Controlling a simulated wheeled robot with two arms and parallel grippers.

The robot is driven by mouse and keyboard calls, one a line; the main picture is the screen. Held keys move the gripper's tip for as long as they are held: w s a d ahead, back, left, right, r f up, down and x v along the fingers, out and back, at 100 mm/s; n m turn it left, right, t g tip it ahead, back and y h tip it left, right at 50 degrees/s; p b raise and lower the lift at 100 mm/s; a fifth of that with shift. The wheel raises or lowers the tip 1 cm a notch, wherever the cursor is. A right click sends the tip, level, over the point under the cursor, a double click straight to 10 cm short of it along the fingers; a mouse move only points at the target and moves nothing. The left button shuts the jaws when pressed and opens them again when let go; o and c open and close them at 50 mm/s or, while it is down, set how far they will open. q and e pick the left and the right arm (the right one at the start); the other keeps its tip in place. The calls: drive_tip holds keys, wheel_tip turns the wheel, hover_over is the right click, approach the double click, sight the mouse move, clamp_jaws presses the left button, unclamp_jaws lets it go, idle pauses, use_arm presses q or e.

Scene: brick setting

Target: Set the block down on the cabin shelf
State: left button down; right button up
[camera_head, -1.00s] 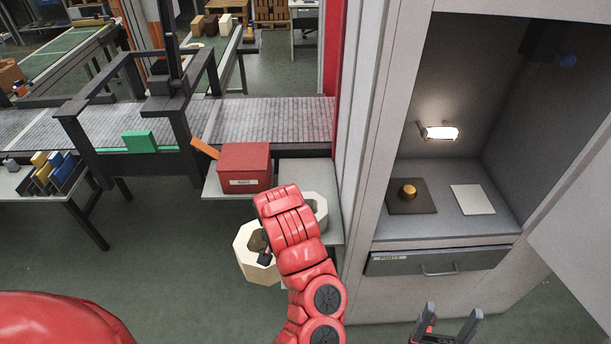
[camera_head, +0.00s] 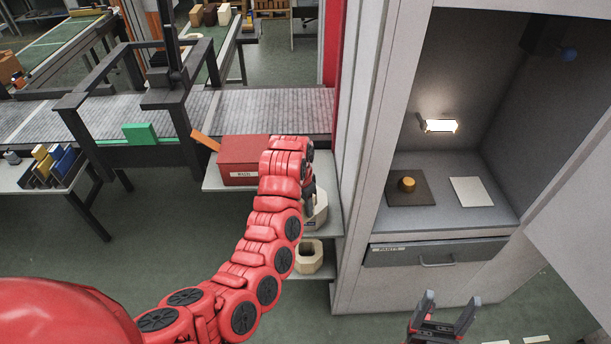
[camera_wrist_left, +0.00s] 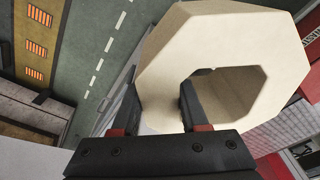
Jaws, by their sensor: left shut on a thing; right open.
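My left gripper (camera_head: 309,188) is at the grey side table, beside the lit cabin, partly hidden by its own arm. A cream octagonal block (camera_head: 318,212) with a hole shows just below it. In the left wrist view the gripper (camera_wrist_left: 160,105) is shut on the wall of the cream block (camera_wrist_left: 225,35), one finger in the hole and one outside. The cabin shelf (camera_head: 440,218) lies to the right, with a dark pad (camera_head: 423,197) under a yellow knob and a pale plate (camera_head: 472,191) on it. My right gripper (camera_head: 443,318) is open and empty, below the cabin drawer.
A red box (camera_head: 240,162) stands on the side table (camera_head: 213,184). Another cream octagonal block (camera_head: 310,259) sits on the level below. The cabin's pale side wall (camera_head: 365,140) stands between my left gripper and the cabin shelf. A lamp (camera_head: 439,126) lights the cabin's back wall.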

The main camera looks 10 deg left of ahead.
use_arm(q)
drive_tip(key=shift+w+a+f+m, duration=0.3)
drive_tip(key=shift+w+a+m, duration=0.1)
drive_tip(key=shift+w+a, duration=0.15)
drive_tip(key=shift+w+a+f+m, duration=0.1)
drive_tip(key=shift+a+m, duration=0.05)
drive_tip(key=shift+a, duration=0.4)
drive_tip(key=shift+a+f+m, duration=0.1)
drive_tip(key=shift+a+m, duration=0.05)
drive_tip(key=shift+a, duration=0.4)
